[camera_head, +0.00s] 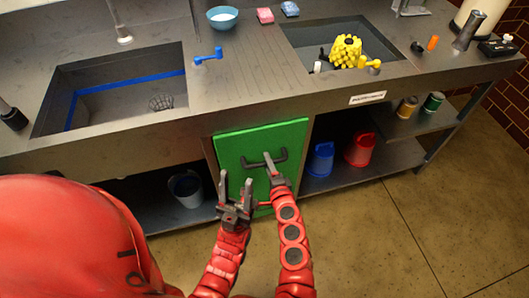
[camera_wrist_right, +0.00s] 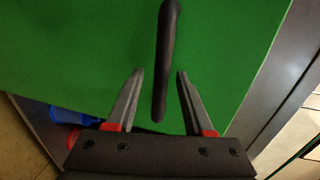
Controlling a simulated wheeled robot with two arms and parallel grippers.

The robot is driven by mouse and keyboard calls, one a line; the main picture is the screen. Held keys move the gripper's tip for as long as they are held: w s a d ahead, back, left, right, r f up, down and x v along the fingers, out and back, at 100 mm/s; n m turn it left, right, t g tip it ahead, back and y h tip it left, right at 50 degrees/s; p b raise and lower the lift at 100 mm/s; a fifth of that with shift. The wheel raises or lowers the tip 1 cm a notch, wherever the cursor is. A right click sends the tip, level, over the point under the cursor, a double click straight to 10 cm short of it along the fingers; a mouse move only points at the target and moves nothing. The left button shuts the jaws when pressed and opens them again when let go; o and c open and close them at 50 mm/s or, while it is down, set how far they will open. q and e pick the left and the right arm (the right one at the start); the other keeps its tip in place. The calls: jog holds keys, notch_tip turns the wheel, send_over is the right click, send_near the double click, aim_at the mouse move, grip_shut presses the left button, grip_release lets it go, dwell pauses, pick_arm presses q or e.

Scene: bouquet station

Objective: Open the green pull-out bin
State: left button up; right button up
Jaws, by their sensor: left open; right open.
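The green pull-out bin (camera_head: 230,145) shows its front panel under the counter, between open shelf bays. It looks shut or nearly so. A dark bar handle (camera_head: 281,157) runs across the upper part of the panel. My right gripper (camera_head: 270,158) is at the handle. In the right wrist view the handle (camera_wrist_right: 166,60) lies between the two open fingers (camera_wrist_right: 160,72), with a gap visible on both sides. My left gripper (camera_head: 235,180) is open and empty, in front of the panel, left of and below the handle. It hides part of the panel's lower left.
A grey bucket (camera_head: 187,188) stands to the left. Above are the counter with a blue bowl (camera_head: 222,17) and two sinks. The floor (camera_head: 400,220) at right is clear.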

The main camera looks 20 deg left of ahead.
jog(key=shift+w+a+f, duration=0.15)
jog(key=shift+w+a, duration=0.1)
jog(key=shift+w, duration=0.15)
jog(key=shift+s, duration=0.1)
grip_shut()
dwell(1.1)
